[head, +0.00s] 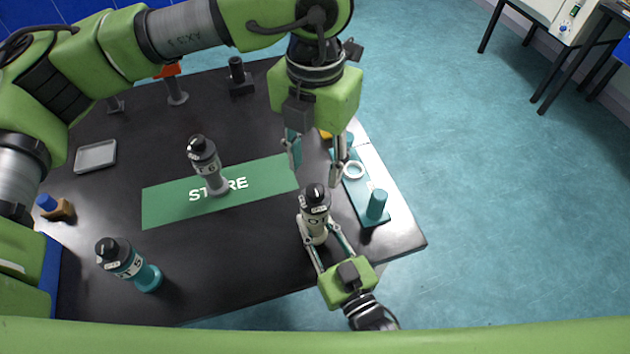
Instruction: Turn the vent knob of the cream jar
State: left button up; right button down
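The cream jar (314,230) stands upright near the right part of the dark table, with a dark labelled upper part and a black vent knob (315,192) on top. My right gripper (318,226) comes in from the front, its fingers on both sides of the jar's lower body, seemingly in contact. My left gripper (316,170) points down from above, its fingers spread and empty. In the picture its fingertips are just above and to either side of the knob; the height gap is hard to judge. The knob's marking is too small to read.
A grey jar (214,180) stands on the green STORE mat (165,207). A teal jar (148,278) stands at the front left. A teal tray (373,213) with a white ring (354,170) and teal cylinder (376,204) lies close right of the cream jar, near the table edge.

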aim_at(315, 189)
pick_arm(q)
notch_tip(315, 189, down, 6)
jog(key=shift+f, duration=0.1)
jog(key=c, duration=1.1)
